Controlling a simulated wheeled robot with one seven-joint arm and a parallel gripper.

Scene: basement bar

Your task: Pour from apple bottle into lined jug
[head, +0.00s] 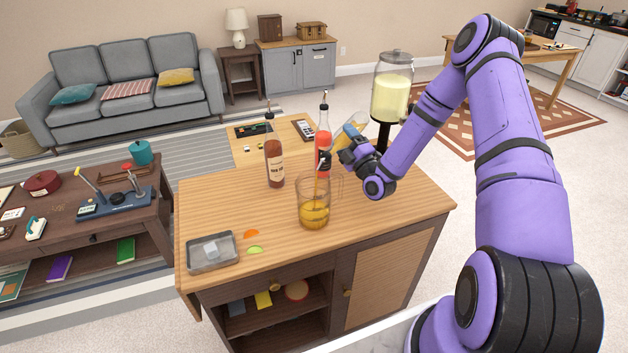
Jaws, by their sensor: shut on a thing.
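The lined jug (303,203), a clear glass jug with a handle, stands upright on the wooden bar top with amber liquid in its lower part. My gripper (350,153) is shut on the apple bottle (355,123), above and to the right of the jug. The bottle is tilted with its base up to the right and its mouth down to the left, over the jug's opening. A thin amber stream (317,185) runs from the mouth into the jug. The gripper covers much of the bottle. Lines on the jug are too small to read.
A brown labelled bottle (274,163) and a red bottle (323,135) with pourers stand behind the jug. A glass dispenser (391,92) stands at the back right. A metal tray (232,264), an orange slice (251,234) and a green slice (255,250) lie front left.

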